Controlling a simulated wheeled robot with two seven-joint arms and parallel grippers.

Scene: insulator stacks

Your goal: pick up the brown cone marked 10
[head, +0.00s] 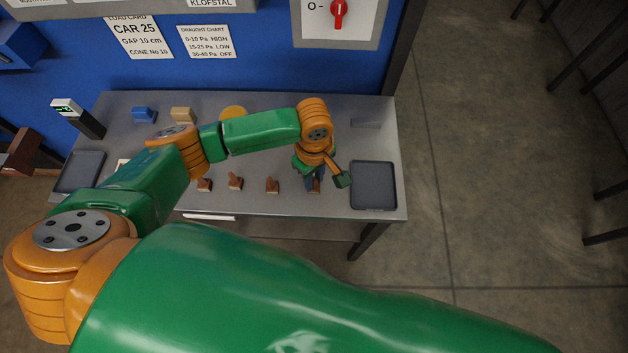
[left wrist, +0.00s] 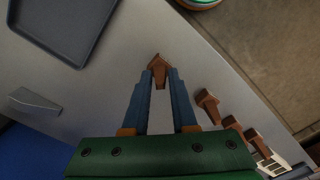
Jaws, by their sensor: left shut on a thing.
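My left gripper (head: 314,182) is low over the front right of the grey table, at the right end of a row of small brown cones. In the left wrist view its blue fingers (left wrist: 160,76) are shut on a brown cone (left wrist: 159,67), whose pointed end sticks out past the fingertips. In the head view the fingers mostly hide this cone. Other brown cones stand to its left: one (head: 272,185) nearest, then another (head: 235,181) and another (head: 205,184). I cannot read a number on any cone. My right gripper is not in view.
A dark tray (head: 373,185) lies close to the right of the gripper. Another tray (head: 80,172) is at the table's left end. A blue block (head: 144,114) and a tan block (head: 183,114) stand at the back. A load card (head: 139,38) naming cone No 10 hangs behind.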

